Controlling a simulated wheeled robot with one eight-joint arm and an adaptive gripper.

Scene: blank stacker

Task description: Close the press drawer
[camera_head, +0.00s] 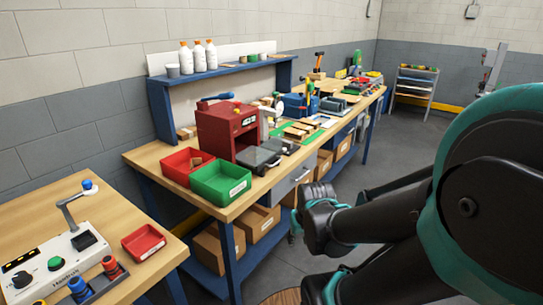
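A red press-like machine (226,131) stands on the wooden workbench, with a dark grey flat tray part (258,156) sticking out at its front right. A grey drawer front (291,182) with a handle shows under the bench top, below and right of that machine. I cannot tell for certain which of these is the press drawer, or how far it is open. My black and teal arm fills the right side. Its far end, around my gripper (317,196), is in front of the bench near the grey drawer. The fingers cannot be made out clearly.
A red bin (184,164) and a green bin (221,183) sit on the bench's near end. Cardboard boxes (257,222) fill the lower shelf. A control panel (56,262) and red tray (143,243) are on the near table. Floor is open along the bench's right.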

